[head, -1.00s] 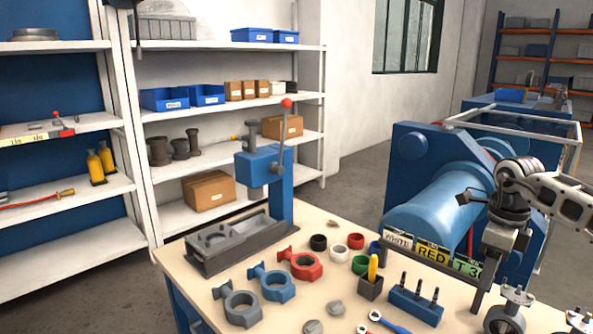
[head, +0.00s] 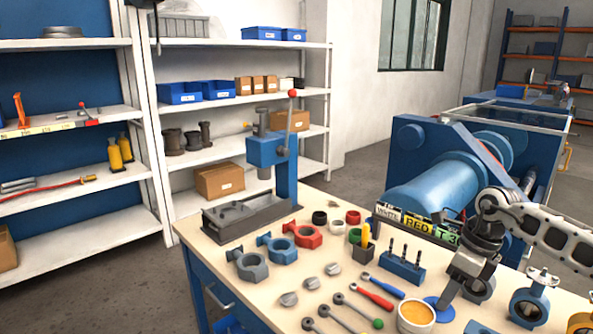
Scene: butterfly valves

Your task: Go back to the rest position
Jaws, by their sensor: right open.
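My right arm comes in from the right. Its gripper (head: 452,288) points down over the right part of the workbench (head: 225,265), open, with nothing seen between its fingers. A flat blue disc (head: 434,311) lies by the fingertips in the picture; I cannot tell if they touch. Grey (head: 247,264), blue (head: 277,250) and red (head: 303,237) valve bodies lie in a row at the left of the bench. A blue valve (head: 529,306) stands at the right. My left gripper is not in view.
A blue press (head: 266,150) stands at the bench's back left. A cup of orange stuff (head: 415,315), wrenches (head: 376,295) and a blue pin holder (head: 402,268) are near the gripper. A big blue machine (head: 430,185) is behind. Floor is free at the lower left (head: 105,285).

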